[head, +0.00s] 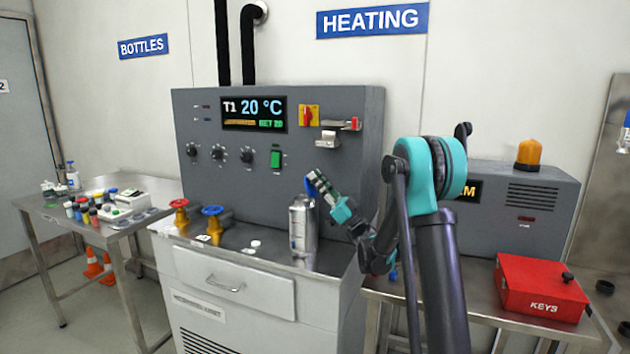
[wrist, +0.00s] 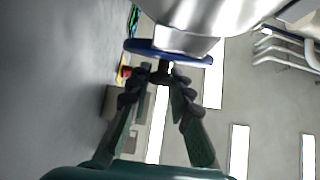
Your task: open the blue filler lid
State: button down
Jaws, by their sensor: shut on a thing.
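The blue filler lid (wrist: 140,46) shows edge-on in the wrist view, against the neck of a shiny steel vessel (wrist: 225,14). A short dark knob (wrist: 160,74) sticks out from the lid. My gripper (wrist: 161,80) is shut on this knob, one finger on each side. In the head view the steel vessel (head: 303,230) stands on the counter, and my gripper (head: 322,183) is at its top right. A bit of the blue lid (head: 309,187) shows there, steeply tilted and partly hidden by the fingers. I cannot tell how far it stands from the opening.
The heating panel (head: 345,115) rises behind the vessel. Red (head: 179,205) and blue (head: 212,212) valve wheels stand to its left, with small white pieces on the counter. A red key box (head: 540,289) stands at the right. A table with bottles (head: 85,212) is at far left.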

jog(key=shift+d+y, duration=0.15)
jog(key=shift+y, duration=0.15)
jog(key=c, duration=1.3)
grip_release()
jog(key=shift+c, duration=0.2)
jog(key=s+d+f, duration=0.1)
jog(key=s+d, duration=0.1)
jog(key=d, duration=0.4)
jog(key=s+d+f, duration=0.1)
jog(key=s+d, duration=0.2)
jog(key=d, duration=0.4)
jog(key=shift+f, duration=0.15)
jog(key=shift+w, duration=0.1)
jog(key=shift+c, duration=0.6)
